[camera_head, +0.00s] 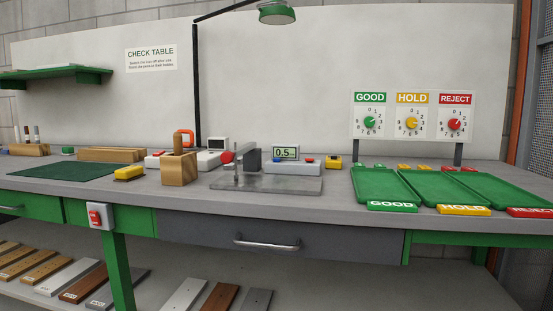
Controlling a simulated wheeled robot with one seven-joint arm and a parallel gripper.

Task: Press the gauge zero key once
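The gauge stands at the middle of the bench. Its display (286,153) reads 0.5 and sits behind a low pale box (293,169). A small blue key (282,160) and a small red key (309,160) are on the box top. Their labels are too small to read, so I cannot tell which is the zero key. A grey gauge stand (250,158) with a thin probe is on a metal plate (225,182) left of the box. My gripper is not in view.
A wooden block holder (179,168), a yellow block (129,173) and a red round knob (227,157) are left of the stand. A yellow box (333,162) is right of the gauge. Green trays (383,187) fill the right side. The bench front by the plate is clear.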

